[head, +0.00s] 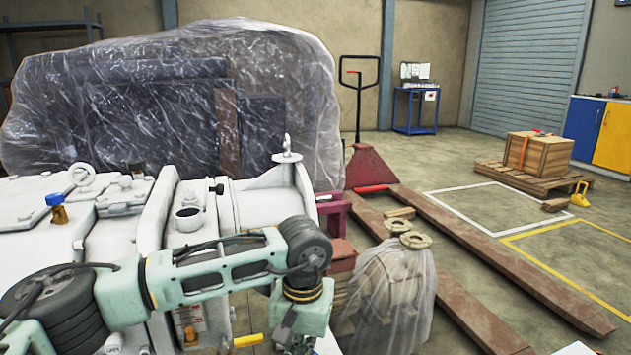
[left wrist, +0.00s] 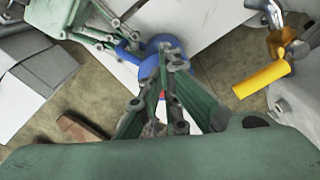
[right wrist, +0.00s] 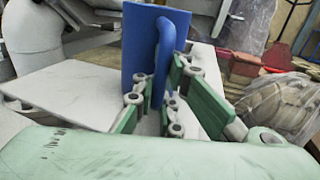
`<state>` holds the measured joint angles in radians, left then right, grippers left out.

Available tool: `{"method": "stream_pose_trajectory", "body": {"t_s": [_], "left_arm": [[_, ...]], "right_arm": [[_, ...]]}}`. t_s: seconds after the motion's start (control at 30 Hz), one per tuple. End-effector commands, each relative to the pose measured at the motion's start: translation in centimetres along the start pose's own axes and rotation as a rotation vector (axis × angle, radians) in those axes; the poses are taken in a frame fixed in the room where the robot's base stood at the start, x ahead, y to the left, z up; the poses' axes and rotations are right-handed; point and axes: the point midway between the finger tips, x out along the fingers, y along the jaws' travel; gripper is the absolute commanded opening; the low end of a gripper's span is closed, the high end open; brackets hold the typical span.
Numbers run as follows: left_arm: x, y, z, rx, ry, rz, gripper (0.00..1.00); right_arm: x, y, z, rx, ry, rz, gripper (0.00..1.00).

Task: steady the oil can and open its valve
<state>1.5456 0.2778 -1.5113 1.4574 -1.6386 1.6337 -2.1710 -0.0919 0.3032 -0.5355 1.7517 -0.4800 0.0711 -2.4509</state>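The blue oil can (right wrist: 140,45) shows in the right wrist view as a flat blue side with a looped handle. My right gripper (right wrist: 162,72) has its fingertips close on both sides of that handle. In the left wrist view the can (left wrist: 152,68) is seen from above, partly covered by fingers. My left gripper (left wrist: 165,75) has its fingertips over the can's top; whether they touch it I cannot tell. A brass valve (left wrist: 280,40) with a yellow handle (left wrist: 262,80) is at the right. The yellow handle (head: 248,340) also shows low in the head view, where the can is hidden.
The white machine (head: 190,215) fills the left and centre of the head view. A wrapped bundle (head: 395,285) stands right of it, near rusty forks (head: 475,245). A crate (head: 540,152) sits on a pallet farther back. Open floor lies at the right.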

Motion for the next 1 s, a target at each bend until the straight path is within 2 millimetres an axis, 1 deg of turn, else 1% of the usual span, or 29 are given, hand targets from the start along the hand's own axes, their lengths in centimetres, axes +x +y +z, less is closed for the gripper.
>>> {"method": "stream_pose_trajectory", "body": {"t_s": [0.03,0.27,0.37,0.7,0.8,1.0], "left_arm": [[1.0,0.7,0.9,0.015,-0.021,0.008,0.00],[0.6,0.8,1.1,0.014,-0.020,0.007,0.00],[-0.4,0.7,1.1,0.013,-0.020,0.006,0.00],[-4.8,0.4,0.8,0.007,-0.012,0.003,0.00],[-5.4,0.4,0.8,0.006,-0.013,0.004,0.00],[-5.5,0.4,0.8,0.005,-0.013,0.004,0.00]], "right_arm": [[0.0,0.3,-0.3,0.002,0.002,0.004,0.00],[0.0,0.3,-0.2,0.004,0.000,0.004,0.00],[0.0,0.3,-0.2,0.005,0.000,0.004,0.00],[0.0,0.1,-0.2,0.005,0.004,0.001,0.00],[0.0,0.1,-0.2,0.005,0.004,0.001,0.00],[0.0,0.1,-0.3,0.005,0.005,0.000,0.00]]}}
